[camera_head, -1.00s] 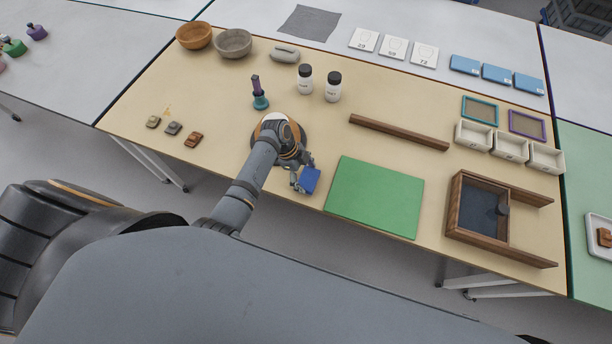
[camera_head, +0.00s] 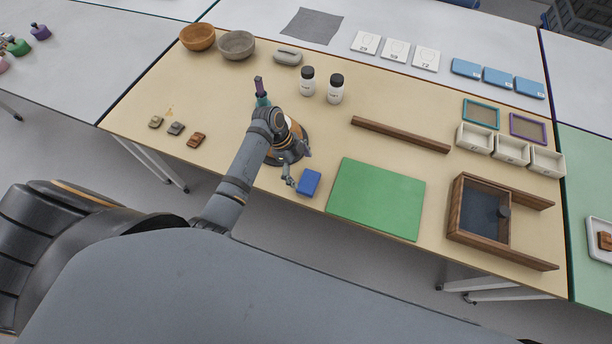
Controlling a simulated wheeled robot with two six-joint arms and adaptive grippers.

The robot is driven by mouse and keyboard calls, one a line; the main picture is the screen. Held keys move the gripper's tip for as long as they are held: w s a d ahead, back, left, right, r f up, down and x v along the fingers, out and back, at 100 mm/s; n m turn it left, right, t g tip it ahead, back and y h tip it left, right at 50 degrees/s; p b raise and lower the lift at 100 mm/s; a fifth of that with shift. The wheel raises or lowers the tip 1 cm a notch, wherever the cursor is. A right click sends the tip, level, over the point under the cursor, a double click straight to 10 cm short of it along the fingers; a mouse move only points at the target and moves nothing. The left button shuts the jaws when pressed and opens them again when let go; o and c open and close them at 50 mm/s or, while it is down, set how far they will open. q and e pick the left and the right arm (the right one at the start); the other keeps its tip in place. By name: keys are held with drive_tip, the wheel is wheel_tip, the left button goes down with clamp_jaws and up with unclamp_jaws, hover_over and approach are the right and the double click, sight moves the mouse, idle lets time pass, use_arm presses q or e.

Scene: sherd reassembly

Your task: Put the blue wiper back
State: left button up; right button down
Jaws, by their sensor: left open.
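The blue wiper (camera_head: 309,182) is a small blue block on the tan table, just left of the green mat (camera_head: 377,198). My left gripper (camera_head: 290,182) is open at the wiper's left side, with a small gap between them. My left arm hides part of a round orange-and-white item (camera_head: 294,131) behind the gripper. My right gripper is not in view.
Two white bottles (camera_head: 336,89) stand further back. A wooden bar (camera_head: 400,134) and a wooden frame tray (camera_head: 457,205) lie right. Three small sherds (camera_head: 176,128) lie left.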

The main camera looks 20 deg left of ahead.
use_arm(q)
drive_tip(key=v, duration=0.7)
drive_tip(key=s+a+r+n+t+y, duration=0.1)
drive_tip(key=s+a+n+t+y, duration=0.15)
drive_tip(key=s+n, duration=0.55)
drive_tip(key=s+a+r+n+t+y, duration=0.1)
drive_tip(key=s+a+r+n+y, duration=0.15)
drive_tip(key=s+n, duration=0.55)
drive_tip(key=s+a+f+n+g, duration=0.1)
drive_tip(key=a+f+n, duration=0.15)
drive_tip(key=f, duration=2.55)
drive_tip(key=s+a+f+g, duration=0.1)
drive_tip(key=s+a+f, duration=0.1)
drive_tip(key=s+f, duration=1.3)
drive_tip(key=s, duration=0.3)
drive_tip(key=shift+m, duration=0.25)
